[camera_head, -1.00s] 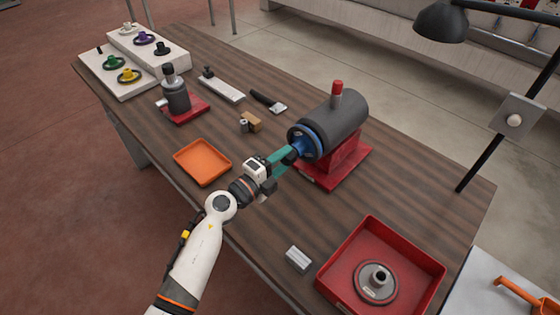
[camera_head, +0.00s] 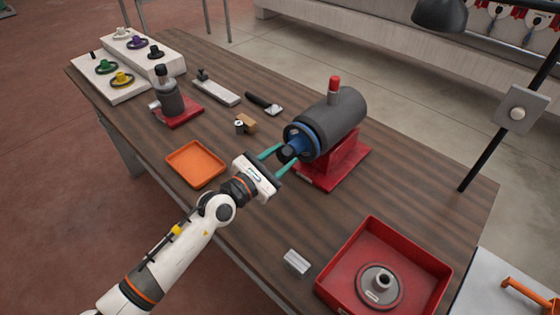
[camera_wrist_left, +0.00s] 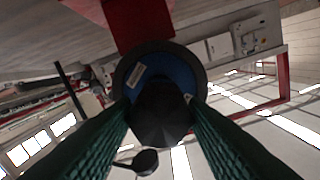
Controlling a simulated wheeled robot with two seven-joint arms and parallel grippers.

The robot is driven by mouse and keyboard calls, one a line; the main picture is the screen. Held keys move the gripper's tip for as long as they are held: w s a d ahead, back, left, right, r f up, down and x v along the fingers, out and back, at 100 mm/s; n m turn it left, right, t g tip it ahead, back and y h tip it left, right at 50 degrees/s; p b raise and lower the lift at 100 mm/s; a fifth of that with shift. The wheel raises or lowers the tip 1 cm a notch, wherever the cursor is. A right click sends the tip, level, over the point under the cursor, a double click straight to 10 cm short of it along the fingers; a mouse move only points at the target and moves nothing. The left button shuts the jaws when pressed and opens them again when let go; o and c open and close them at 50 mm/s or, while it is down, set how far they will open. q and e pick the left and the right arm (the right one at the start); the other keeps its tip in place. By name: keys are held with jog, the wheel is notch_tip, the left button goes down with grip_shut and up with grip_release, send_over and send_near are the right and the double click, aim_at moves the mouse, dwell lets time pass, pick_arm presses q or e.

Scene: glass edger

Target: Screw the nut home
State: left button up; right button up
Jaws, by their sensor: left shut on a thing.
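The edger is a dark grey cylinder (camera_head: 342,122) on a red base, with a blue wheel or flange (camera_head: 298,139) at its near-left end. A dark faceted nut (camera_head: 287,154) sits in front of the blue part; it shows large in the left wrist view (camera_wrist_left: 160,118), in line with the blue disc (camera_wrist_left: 180,72). My left gripper (camera_head: 284,159) has its green fingers on both sides of the nut and is shut on it. The thread behind the nut is hidden. My right gripper is not in view.
An orange tray (camera_head: 195,164) lies left of my left gripper. A red tray (camera_head: 352,243) with a grey wheel (camera_head: 379,286) is at the near right, beside a small metal block (camera_head: 296,262). A lamp post (camera_head: 483,145) stands at the right edge.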

pick_arm(q)
jog(key=m, duration=0.5)
jog(key=o, duration=1.1)
jog(key=shift+a, duration=0.1)
jog(key=c, duration=0.3)
jog(key=n, duration=0.2)
jog(key=shift+r+n, duration=0.15)
jog(key=shift+n, duration=0.25)
jog(key=n+p, duration=0.2)
jog(key=n, duration=0.2)
jog(key=n+p, duration=0.2)
jog(key=n, duration=0.2)
jog(key=n+p, duration=0.2)
jog(key=n, duration=0.2)
jog(key=shift+r+n, duration=0.25)
jog(key=shift+n, duration=0.15)
jog(key=n+p, duration=0.5)
jog(key=n, duration=0.5)
jog(key=shift+n+p, duration=0.35)
jog(key=shift+n, duration=0.05)
jog(key=shift+f+n+p, duration=0.1)
jog(key=shift+n+p, duration=0.3)
jog(key=shift+n, duration=0.6)
jog(key=shift+f+n+b, duration=0.3)
jog(key=shift+n, duration=0.3)
